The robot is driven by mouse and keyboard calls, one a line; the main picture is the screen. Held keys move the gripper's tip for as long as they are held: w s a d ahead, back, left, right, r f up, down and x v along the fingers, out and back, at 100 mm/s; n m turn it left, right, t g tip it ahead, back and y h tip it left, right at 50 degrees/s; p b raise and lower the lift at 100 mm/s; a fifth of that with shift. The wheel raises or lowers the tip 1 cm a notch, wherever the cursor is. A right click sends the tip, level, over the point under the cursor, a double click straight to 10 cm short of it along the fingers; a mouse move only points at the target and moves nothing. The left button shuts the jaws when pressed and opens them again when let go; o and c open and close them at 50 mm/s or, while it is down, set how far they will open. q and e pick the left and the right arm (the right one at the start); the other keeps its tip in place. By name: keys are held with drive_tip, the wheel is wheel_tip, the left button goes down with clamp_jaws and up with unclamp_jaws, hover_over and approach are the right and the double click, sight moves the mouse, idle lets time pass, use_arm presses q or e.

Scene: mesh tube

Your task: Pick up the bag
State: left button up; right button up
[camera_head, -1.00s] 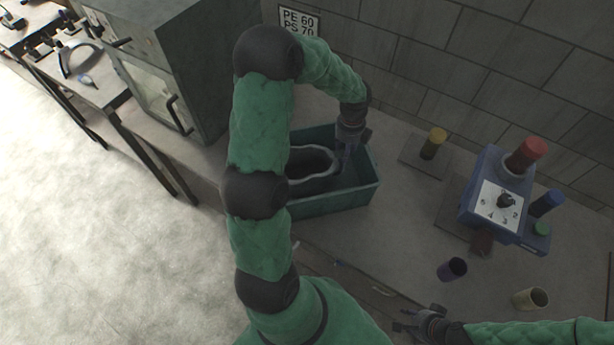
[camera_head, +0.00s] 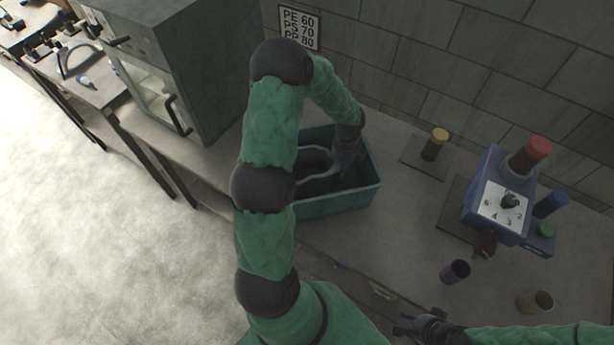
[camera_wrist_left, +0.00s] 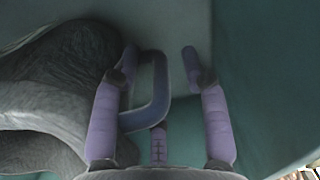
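The bag (camera_head: 316,160) is dark grey with a pale rim and sits inside a green bin (camera_head: 335,204) on the bench. My left gripper (camera_head: 345,165) reaches down into the right part of the bin, beside the bag. In the left wrist view the bag (camera_wrist_left: 55,85) fills the left side as dark, wrinkled material. A grey-purple loop, seemingly its handle (camera_wrist_left: 160,92), stands between the spread fingers of my left gripper (camera_wrist_left: 160,58), nearer the left finger. I cannot tell whether they touch. My right gripper (camera_head: 402,324) is open and empty at the bench's front.
A grey oven-like cabinet (camera_head: 185,75) stands left of the bin. To the right are a yellow-capped container (camera_head: 435,145), a blue device (camera_head: 497,195) with a dial, and small cups (camera_head: 455,271). A block wall (camera_head: 450,60) closes off the back. The bin walls surround my left gripper.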

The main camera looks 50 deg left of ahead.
use_arm(q)
clamp_jaws()
drive_tip(key=shift+r, duration=0.2)
